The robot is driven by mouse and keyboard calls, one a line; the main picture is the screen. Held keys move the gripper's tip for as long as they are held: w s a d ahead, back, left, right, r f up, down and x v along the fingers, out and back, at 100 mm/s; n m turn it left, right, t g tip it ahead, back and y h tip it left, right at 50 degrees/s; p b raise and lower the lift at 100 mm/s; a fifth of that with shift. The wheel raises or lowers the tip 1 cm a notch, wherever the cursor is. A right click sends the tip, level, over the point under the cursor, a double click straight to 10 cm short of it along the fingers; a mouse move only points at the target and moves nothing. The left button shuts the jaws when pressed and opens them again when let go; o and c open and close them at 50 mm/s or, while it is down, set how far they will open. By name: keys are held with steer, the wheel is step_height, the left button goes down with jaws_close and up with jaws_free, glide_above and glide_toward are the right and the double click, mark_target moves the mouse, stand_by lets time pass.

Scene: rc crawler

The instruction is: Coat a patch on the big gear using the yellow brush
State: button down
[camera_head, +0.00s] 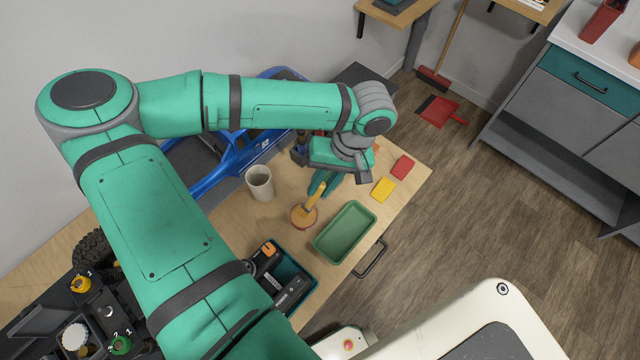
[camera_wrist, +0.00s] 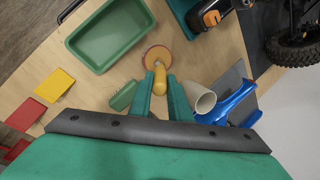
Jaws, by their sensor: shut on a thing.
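My gripper (camera_head: 324,184) is shut on the yellow brush (camera_head: 315,195), over the wooden table. In the wrist view the brush's yellow handle (camera_wrist: 160,80) lies between my two green fingers. Its lower end is at a small round pot (camera_head: 303,217) with an orange-brown top, also in the wrist view (camera_wrist: 157,57). The bristles are hidden, and I cannot tell whether they touch the pot's contents. At the lower left of the head view, a white toothed wheel (camera_head: 75,337) sits among coloured knobs; I cannot tell whether it is the big gear.
A green tray (camera_head: 345,233) lies right of the pot. A white cup (camera_head: 259,183) stands to its left. Yellow (camera_head: 384,189) and red (camera_head: 402,167) cards lie at the right. A teal bin (camera_head: 296,292) holds tools. A blue frame (camera_head: 225,160) stands behind.

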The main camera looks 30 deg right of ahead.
stand_by(0.4)
steer(key=shift+r, duration=3.5)
